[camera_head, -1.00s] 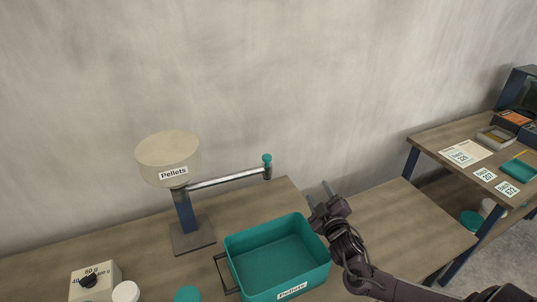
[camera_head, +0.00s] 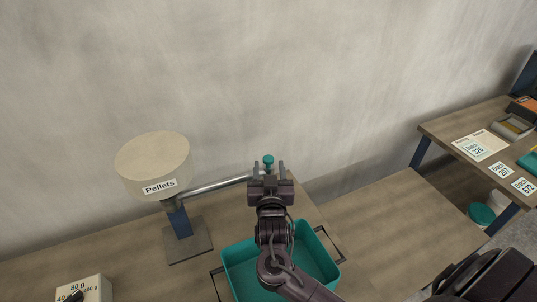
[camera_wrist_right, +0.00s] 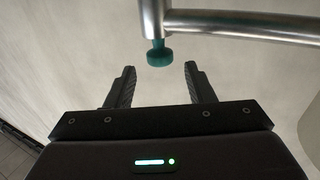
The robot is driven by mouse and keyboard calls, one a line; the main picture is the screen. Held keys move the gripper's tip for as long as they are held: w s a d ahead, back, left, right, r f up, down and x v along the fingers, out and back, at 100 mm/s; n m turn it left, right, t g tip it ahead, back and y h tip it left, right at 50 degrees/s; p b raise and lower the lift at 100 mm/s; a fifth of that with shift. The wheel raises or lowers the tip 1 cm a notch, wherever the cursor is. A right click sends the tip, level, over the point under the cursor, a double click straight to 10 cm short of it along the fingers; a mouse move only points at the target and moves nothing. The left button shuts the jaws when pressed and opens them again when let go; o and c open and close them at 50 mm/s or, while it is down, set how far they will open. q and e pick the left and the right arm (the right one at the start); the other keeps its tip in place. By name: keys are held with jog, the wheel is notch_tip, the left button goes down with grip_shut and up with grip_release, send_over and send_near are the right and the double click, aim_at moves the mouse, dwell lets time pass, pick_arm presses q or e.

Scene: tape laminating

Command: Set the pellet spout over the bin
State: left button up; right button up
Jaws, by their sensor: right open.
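The pellet spout is a metal tube (camera_head: 215,186) running right from a round cream hopper (camera_head: 155,160) labelled "Pellets". A teal knob (camera_head: 268,160) tops its free end. My right gripper (camera_head: 268,170) is open, with its fingers on either side of the knob in the head view. In the right wrist view the knob (camera_wrist_right: 160,54) sits between and just beyond the fingertips (camera_wrist_right: 160,68), touching neither. The teal bin (camera_head: 239,270) stands on the table below, partly hidden by my right arm. My left gripper is out of view.
The hopper's post stands on a square base (camera_head: 187,240) left of the bin. A dial box (camera_head: 90,288) is at the lower left. A second table (camera_head: 470,128) at the right holds papers and trays. The table right of the bin is clear.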

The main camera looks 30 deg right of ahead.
aim_at(268, 162)
jog(key=x, duration=0.4)
jog(key=shift+f+p, duration=0.1)
jog(key=shift+p, duration=0.25)
jog(key=shift+w+d, duration=0.15)
jog(key=shift+w, duration=0.15)
jog(key=c, duration=0.8)
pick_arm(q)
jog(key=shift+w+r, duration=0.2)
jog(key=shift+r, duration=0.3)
pick_arm(e)
grip_shut()
